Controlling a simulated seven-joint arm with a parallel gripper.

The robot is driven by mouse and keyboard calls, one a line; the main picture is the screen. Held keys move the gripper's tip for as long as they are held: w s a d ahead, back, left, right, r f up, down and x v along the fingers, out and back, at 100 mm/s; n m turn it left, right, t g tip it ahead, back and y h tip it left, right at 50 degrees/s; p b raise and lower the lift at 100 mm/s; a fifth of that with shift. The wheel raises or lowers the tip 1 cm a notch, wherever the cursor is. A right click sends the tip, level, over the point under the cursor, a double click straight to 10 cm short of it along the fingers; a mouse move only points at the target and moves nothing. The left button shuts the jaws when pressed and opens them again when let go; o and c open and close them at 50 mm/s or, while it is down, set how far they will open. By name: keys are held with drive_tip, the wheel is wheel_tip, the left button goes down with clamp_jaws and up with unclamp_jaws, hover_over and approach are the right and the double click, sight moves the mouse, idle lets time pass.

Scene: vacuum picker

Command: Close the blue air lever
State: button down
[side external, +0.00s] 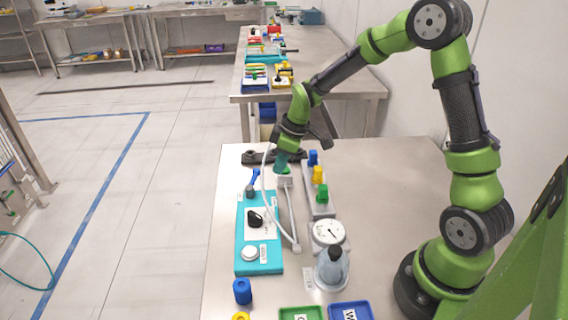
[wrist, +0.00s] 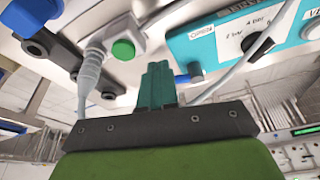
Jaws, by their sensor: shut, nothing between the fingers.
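The blue air lever (side external: 255,176) stands on a grey fitting at the far end of the teal panel (side external: 241,262), tilted up in the side view. In the wrist view a blue piece that looks like the lever (wrist: 187,78) shows just right of my fingertips, beside the teal panel (wrist: 205,43). My gripper (side external: 281,160) has teal fingers pressed together with nothing between them. It hangs pointing down, right of the lever and apart from it, over a small white box (side external: 285,181) with a green button. The fingers also show in the wrist view (wrist: 158,82).
A white hose loops past my gripper to the panel side. A rail with blue, yellow and green knobs (side external: 318,174) stands to the right. A round gauge (side external: 329,233), a clear dome and small trays are nearer. Bare table lies at the right.

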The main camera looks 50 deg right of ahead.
sight(253, 182)
drive_tip(key=w+a+f, duration=0.1)
drive_tip(key=w+f, duration=0.1)
drive_tip(key=shift+w+a, duration=0.35)
drive_tip(key=shift+w, duration=0.05)
drive_tip(key=shift+w+a, duration=0.25)
drive_tip(key=shift+w, duration=0.25)
drive_tip(key=shift+w, duration=0.1)
